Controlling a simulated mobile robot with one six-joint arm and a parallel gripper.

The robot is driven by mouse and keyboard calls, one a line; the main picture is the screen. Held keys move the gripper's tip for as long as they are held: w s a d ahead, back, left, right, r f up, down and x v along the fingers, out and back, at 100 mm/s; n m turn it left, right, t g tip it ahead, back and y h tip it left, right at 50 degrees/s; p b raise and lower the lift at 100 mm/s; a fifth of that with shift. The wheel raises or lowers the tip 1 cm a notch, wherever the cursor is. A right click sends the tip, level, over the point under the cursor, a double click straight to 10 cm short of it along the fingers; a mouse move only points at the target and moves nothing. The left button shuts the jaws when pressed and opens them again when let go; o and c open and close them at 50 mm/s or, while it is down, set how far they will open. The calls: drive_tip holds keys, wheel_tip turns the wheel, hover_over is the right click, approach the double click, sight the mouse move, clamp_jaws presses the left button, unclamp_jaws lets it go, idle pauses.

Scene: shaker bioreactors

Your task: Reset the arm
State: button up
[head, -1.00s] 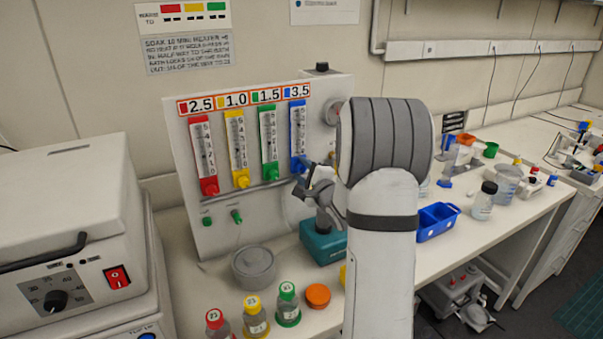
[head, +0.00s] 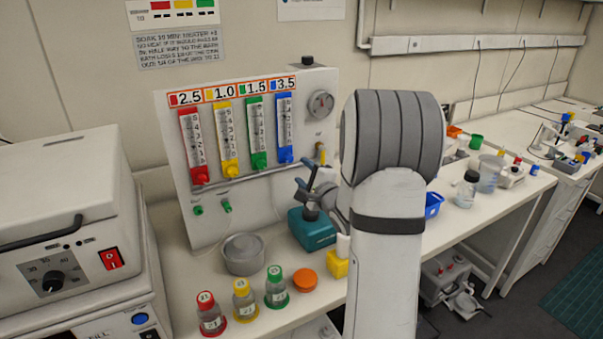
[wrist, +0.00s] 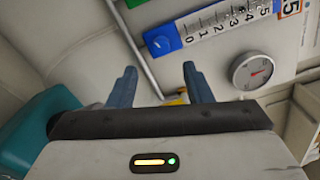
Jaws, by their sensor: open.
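My gripper (head: 306,178) is open and empty in front of the flowmeter panel (head: 233,205), below and to the right of the blue knob. Its two blue-grey fingers (wrist: 159,70) stand apart in the wrist view, with nothing between them. The blue flowmeter (head: 285,128) is the rightmost of the red (head: 193,146), yellow (head: 224,140) and green (head: 256,133) ones. Its blue knob (wrist: 162,40) shows beyond the fingers in the wrist view, apart from them. My arm's upper part hides some of the bench.
A teal device (head: 312,232) stands under my gripper and close at left in the wrist view (wrist: 35,125). A round gauge (head: 321,103) is on the panel. Red-, yellow- and green-capped bottles (head: 276,292), an orange lid (head: 305,280) and a grey pot (head: 243,256) stand in front.

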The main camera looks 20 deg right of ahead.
drive_tip(key=shift+a, duration=0.2)
drive_tip(key=s+a+n+g, duration=0.5)
drive_tip(key=s+a+n, duration=0.1)
drive_tip(key=s, duration=0.5)
drive_tip(key=s+a+n+g, duration=0.4)
drive_tip(key=s+a+n, duration=0.2)
drive_tip(key=s, duration=0.5)
drive_tip(key=s+a+n+g+h, duration=0.1)
drive_tip(key=s+a+n+g, duration=0.4)
drive_tip(key=s+n, duration=0.4)
drive_tip(key=shift+s+a+f+g, duration=0.15)
drive_tip(key=shift+s+a+g, duration=0.15)
drive_tip(key=shift+s+a, duration=0.6)
drive_tip(key=shift+c, duration=0.5)
idle(0.5)
